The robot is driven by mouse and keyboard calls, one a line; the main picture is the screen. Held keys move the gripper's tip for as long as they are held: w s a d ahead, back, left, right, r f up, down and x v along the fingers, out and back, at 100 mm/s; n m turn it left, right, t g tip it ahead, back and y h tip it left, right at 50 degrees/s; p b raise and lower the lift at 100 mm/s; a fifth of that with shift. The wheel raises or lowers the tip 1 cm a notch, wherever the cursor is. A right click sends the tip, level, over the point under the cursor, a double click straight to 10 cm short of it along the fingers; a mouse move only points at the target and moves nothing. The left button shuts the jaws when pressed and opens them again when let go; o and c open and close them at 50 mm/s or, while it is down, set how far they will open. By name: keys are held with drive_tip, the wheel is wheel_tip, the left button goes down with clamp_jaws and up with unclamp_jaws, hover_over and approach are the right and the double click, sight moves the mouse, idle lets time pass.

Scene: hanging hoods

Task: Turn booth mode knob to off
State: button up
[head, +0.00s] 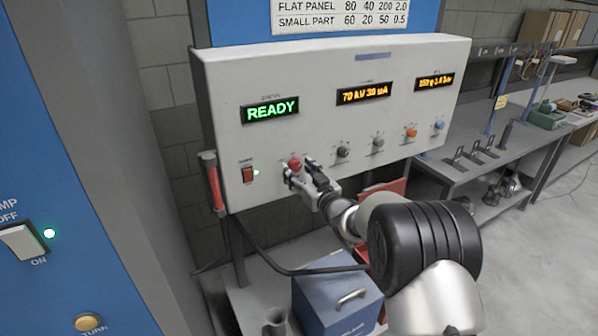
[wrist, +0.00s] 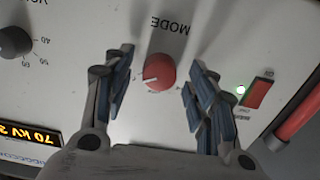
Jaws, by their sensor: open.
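The red mode knob (head: 295,163) is on the lower left of the white control panel (head: 330,123). In the wrist view the knob (wrist: 160,72) sits under the upside-down label MODE, with its pale pointer mark toward the lower left. The small position marks around it are too small to read. My gripper (head: 303,170) is at the panel in front of the knob. In the wrist view my gripper (wrist: 158,90) is open, one finger on each side of the knob, with gaps between fingers and knob.
A red rocker switch (head: 248,175) with a lit green lamp is left of the knob. A row of grey, orange and blue knobs (head: 377,142) lies to the right. The display (head: 270,110) reads READY. A red handle (head: 213,182) is at the panel's left edge.

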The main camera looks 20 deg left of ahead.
drive_tip(key=shift+w+a, duration=0.1)
drive_tip(key=shift+a, duration=0.05)
drive_tip(key=c, duration=1)
drive_tip(key=shift+c, duration=0.4)
drive_tip(key=shift+f+n+b, duration=0.1)
drive_tip(key=shift+n+b, duration=0.2)
drive_tip(key=shift+b, duration=0.3)
drive_tip(key=n+b, duration=0.2)
drive_tip(key=b, duration=0.1)
drive_tip(key=shift+f, duration=0.15)
drive_tip(key=n+b, duration=0.3)
drive_tip(key=b, duration=0.1)
drive_tip(key=shift+b, duration=0.35)
drive_tip(key=n+b, duration=0.5)
drive_tip(key=n, duration=0.1)
drive_tip(key=shift+r+b, duration=0.2)
drive_tip(key=shift+b, duration=0.1)
